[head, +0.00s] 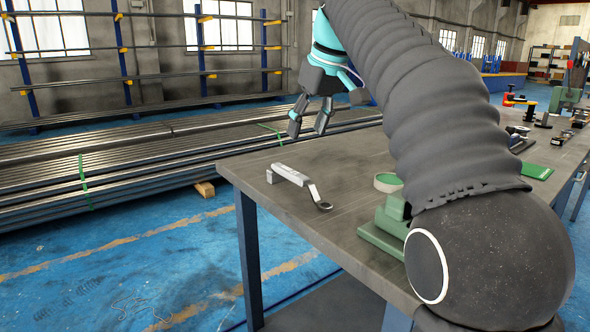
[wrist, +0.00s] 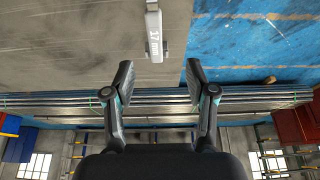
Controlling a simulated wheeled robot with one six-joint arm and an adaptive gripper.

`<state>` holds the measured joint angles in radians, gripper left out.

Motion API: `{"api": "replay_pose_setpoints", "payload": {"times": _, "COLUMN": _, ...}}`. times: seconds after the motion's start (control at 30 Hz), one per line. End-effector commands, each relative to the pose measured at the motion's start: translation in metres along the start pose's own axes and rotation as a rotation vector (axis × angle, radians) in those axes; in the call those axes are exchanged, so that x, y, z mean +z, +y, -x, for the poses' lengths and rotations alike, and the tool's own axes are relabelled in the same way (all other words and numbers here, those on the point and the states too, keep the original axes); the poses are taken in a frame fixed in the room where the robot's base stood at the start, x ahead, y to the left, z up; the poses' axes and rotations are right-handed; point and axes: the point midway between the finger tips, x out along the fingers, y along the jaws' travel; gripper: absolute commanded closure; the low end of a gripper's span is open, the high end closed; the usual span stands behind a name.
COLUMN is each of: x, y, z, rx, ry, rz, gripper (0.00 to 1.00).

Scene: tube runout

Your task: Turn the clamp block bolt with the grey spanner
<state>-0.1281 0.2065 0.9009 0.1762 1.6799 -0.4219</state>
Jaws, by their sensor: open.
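The grey spanner (head: 294,177) lies on the near left part of the workbench, with its ring end toward the front edge and a raised block-like handle end at the left. In the wrist view its handle (wrist: 154,34), marked 17 mm, shows at the top, beyond my fingertips. My gripper (head: 308,129) is open and empty, apart from the spanner; its spread fingers also show in the wrist view (wrist: 158,76). A green block (head: 385,232), possibly the clamp block, stands at the bench's front edge, partly hidden by my arm. I cannot see its bolt.
The workbench (head: 345,162) is clear around the spanner. A roll of pale green tape (head: 387,182) lies near the green block. Several small tools and a green mat (head: 536,171) are farther right. Bundled steel tubes (head: 100,175) lie behind the bench, with a tube rack beyond.

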Motion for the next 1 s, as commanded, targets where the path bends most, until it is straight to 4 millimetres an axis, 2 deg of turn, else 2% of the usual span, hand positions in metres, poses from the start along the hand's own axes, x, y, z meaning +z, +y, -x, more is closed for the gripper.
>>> {"api": "replay_pose_setpoints", "payload": {"times": 0.17, "x": 0.001, "y": 0.002, "z": -0.014, "rx": 0.0, "ry": -0.002, "rz": -0.003, "gripper": 0.44}}
{"api": "replay_pose_setpoints", "payload": {"times": 0.5, "x": 0.002, "y": 0.007, "z": -0.072, "rx": 0.004, "ry": -0.002, "rz": -0.011, "gripper": 0.44}}
{"api": "replay_pose_setpoints", "payload": {"times": 0.77, "x": 0.001, "y": 0.007, "z": -0.088, "rx": 0.004, "ry": 0.0, "rz": -0.009, "gripper": 0.44}}
{"api": "replay_pose_setpoints", "payload": {"times": 1.0, "x": -0.002, "y": 0.011, "z": -0.12, "rx": 0.003, "ry": -0.001, "rz": -0.007, "gripper": 0.44}}
